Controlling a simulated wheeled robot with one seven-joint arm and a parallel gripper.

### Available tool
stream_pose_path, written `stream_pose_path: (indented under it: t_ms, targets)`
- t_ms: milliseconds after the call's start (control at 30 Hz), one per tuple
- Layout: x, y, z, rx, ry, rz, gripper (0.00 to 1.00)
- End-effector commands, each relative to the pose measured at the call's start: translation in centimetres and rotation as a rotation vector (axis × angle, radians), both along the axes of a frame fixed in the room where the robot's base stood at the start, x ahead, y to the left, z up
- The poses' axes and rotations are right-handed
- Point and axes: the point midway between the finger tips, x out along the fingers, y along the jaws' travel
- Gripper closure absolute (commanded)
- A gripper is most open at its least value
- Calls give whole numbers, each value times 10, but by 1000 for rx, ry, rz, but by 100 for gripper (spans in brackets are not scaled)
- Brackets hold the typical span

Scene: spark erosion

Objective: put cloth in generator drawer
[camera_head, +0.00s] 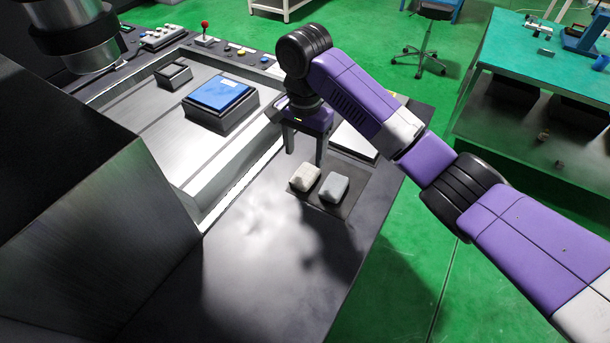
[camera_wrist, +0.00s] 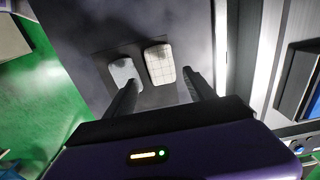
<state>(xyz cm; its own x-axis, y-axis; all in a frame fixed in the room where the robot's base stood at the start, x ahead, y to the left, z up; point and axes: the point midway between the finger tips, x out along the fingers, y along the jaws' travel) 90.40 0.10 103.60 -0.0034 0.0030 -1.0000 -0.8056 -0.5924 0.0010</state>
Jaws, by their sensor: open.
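A pale, block-like folded cloth (camera_head: 305,177) lies on a dark flat mat (camera_head: 345,205) on the machine's bench. A greyer pad of like size (camera_head: 333,187) lies to its right. In the wrist view the pale cloth (camera_wrist: 160,63) shows a grid pattern, and the grey pad (camera_wrist: 122,72) lies left of it. I cannot tell for certain which one is the task's cloth. My gripper (camera_head: 304,157) points down above and just behind them, open and empty. In the wrist view its fingers (camera_wrist: 160,78) are spread, with the pale cloth between and beyond them. I cannot make out a generator drawer.
A machine bed at left holds a blue-topped block (camera_head: 220,93) and a small dark box (camera_head: 173,75). A control strip with a red-knobbed lever (camera_head: 204,32) runs behind it. A teal-topped workbench (camera_head: 540,70) stands at right. Green floor between is mostly clear.

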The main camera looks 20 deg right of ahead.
Motion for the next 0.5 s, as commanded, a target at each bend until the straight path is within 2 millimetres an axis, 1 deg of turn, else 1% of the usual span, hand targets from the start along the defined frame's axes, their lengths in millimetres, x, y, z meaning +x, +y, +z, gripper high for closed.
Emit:
stream_pose_path:
  t_ms: [333, 500]
  targets:
    - [1, -2, -32, -4, 0, -8, 36]
    - [1, -3, -58, -4, 1, -8, 36]
